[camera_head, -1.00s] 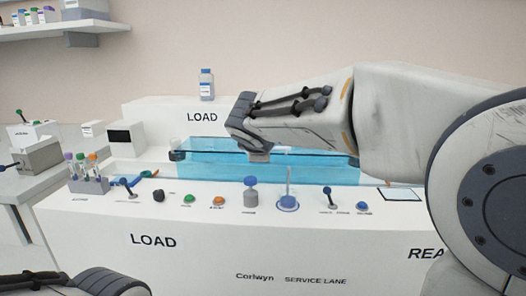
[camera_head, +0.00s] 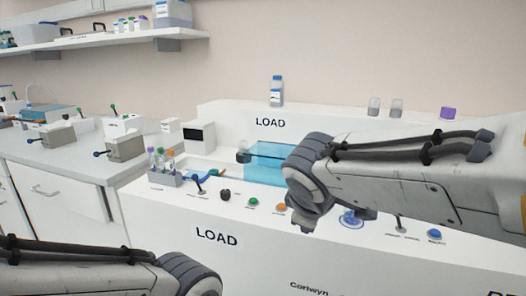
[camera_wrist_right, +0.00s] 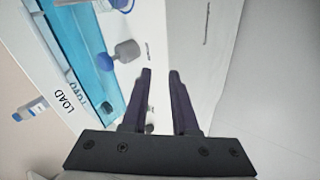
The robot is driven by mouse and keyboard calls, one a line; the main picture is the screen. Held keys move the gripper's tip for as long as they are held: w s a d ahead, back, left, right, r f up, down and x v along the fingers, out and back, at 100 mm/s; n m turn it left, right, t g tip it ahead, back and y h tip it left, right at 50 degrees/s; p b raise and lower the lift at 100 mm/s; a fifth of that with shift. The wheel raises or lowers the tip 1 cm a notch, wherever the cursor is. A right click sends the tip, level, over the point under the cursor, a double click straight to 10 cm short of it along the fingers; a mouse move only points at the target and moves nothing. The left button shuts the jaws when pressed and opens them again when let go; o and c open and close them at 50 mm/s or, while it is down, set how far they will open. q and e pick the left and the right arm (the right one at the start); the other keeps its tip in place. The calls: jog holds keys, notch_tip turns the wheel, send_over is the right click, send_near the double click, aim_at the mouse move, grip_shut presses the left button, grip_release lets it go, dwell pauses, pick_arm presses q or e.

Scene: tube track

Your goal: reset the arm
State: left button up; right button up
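My right arm (camera_head: 400,185) reaches in from the right of the head view, its grey wrist over the front of the white LOAD counter (camera_head: 165,228). In the right wrist view my right gripper (camera_wrist_right: 160,72) shows two dark fingers apart with nothing held between them. My left arm (camera_head: 85,272) lies along the bottom left of the head view. Its gripper fingers are out of the picture.
A blue water channel (camera_head: 264,170) runs behind the controls, partly hidden by my right arm. A tube rack (camera_head: 165,179), a black knob (camera_head: 225,194) and a green button (camera_head: 253,202) stand on the counter. A bottle (camera_head: 277,92) stands on the back ledge. A side bench (camera_head: 65,155) is at left.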

jog(key=s+a+f+m+g+y, duration=0.1)
jog(key=s+a+f+m+g, duration=0.2)
jog(key=s+f, duration=0.6)
jog(key=s+a+f+m+g+y, duration=0.2)
jog(key=s+a+f+g, duration=0.25)
jog(key=s, duration=0.95)
notch_tip(320, 180, up, 31)
jog(key=w+p, duration=0.1)
jog(key=p, duration=3.1)
jog(key=shift+d+r, duration=0.15)
jog(key=shift+d, duration=0.2)
jog(key=shift+d, duration=0.1)
